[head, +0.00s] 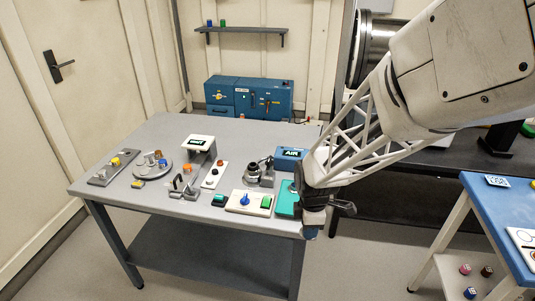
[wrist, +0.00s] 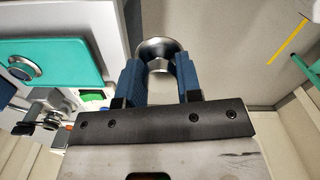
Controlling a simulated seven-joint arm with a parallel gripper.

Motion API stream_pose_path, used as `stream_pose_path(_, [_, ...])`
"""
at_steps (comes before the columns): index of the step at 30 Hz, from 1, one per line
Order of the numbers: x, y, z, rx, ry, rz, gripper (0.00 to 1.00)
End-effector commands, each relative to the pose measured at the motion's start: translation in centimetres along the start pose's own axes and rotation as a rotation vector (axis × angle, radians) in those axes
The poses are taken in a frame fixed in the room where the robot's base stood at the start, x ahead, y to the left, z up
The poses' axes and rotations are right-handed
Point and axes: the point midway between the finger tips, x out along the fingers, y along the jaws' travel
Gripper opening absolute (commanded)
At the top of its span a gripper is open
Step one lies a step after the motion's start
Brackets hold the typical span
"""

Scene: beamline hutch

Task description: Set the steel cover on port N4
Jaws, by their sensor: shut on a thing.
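My gripper (wrist: 160,75) has its two blue fingers shut on a shiny round steel piece (wrist: 161,50), which looks like the steel cover. In the head view my gripper (head: 311,231) hangs just past the front right corner of the grey table, and the steel piece is hidden there. In the wrist view the floor lies behind the steel piece. A teal plate (wrist: 60,45) with a round metal fitting (wrist: 23,68) is left of the fingers; the teal plate (head: 286,201) is left of my gripper in the head view. No N4 label is readable, so I cannot tell which fitting is port N4.
The grey table (head: 240,145) carries a white block with a blue knob (head: 244,199), a clamp-like fitting (head: 258,174), a blue AIR box (head: 290,157) and a round grey plate (head: 147,170). A blue-topped table (head: 505,215) stands at right. The grey table's back is mostly clear.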

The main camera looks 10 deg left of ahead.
Motion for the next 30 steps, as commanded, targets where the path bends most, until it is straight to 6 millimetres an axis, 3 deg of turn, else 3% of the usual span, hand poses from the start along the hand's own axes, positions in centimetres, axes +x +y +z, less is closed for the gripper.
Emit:
stream_pose_path(5, [-0.1,0.3,-0.1,-0.001,0.0,0.001,0.08])
stream_pose_path(11, [-0.6,2.3,-0.8,-0.004,0.0,0.001,0.08])
stream_pose_path(17, [-1.8,6.5,-2.3,-0.009,0.0,0.001,0.08])
stream_pose_path(30, [-4.8,18.2,-7.7,-0.024,0.0,0.001,0.08])
